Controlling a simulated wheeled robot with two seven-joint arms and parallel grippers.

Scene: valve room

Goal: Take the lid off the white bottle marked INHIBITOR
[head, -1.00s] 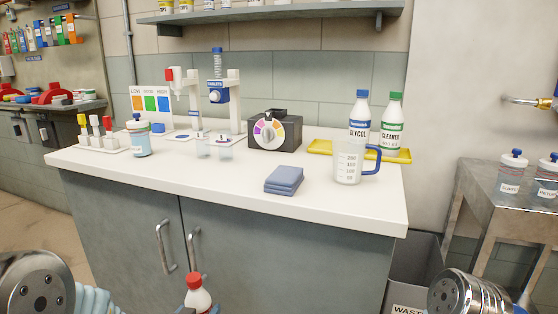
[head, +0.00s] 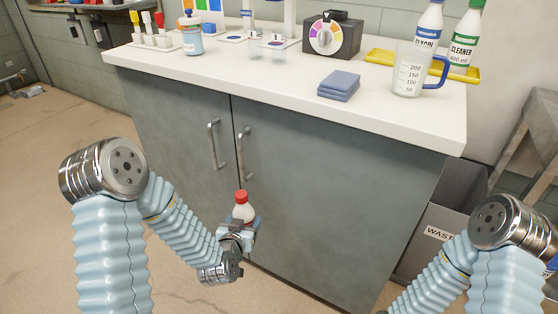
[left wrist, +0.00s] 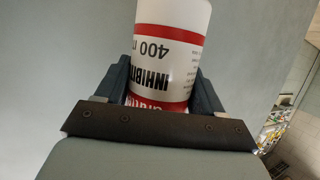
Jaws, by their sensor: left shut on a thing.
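The white INHIBITOR bottle (head: 243,212) has a red lid (head: 240,196), which is on it. My left gripper (head: 241,222) is shut on the bottle's body and holds it upright in front of the cabinet doors, below the counter top. In the left wrist view the bottle (left wrist: 168,60) sits between the two dark fingers, with its label upside down, reading 400 and INHIBIT. The lid is outside that view. My right arm enters at the lower right of the head view, but its gripper is not in the frame.
The white counter (head: 280,85) holds a measuring jug (head: 408,76), blue folded cloths (head: 339,85), a dial box (head: 331,36) and a yellow tray (head: 384,58). A waste bin (head: 428,245) stands at the right. The counter's front edge and the cabinet handles (head: 213,145) are near the bottle.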

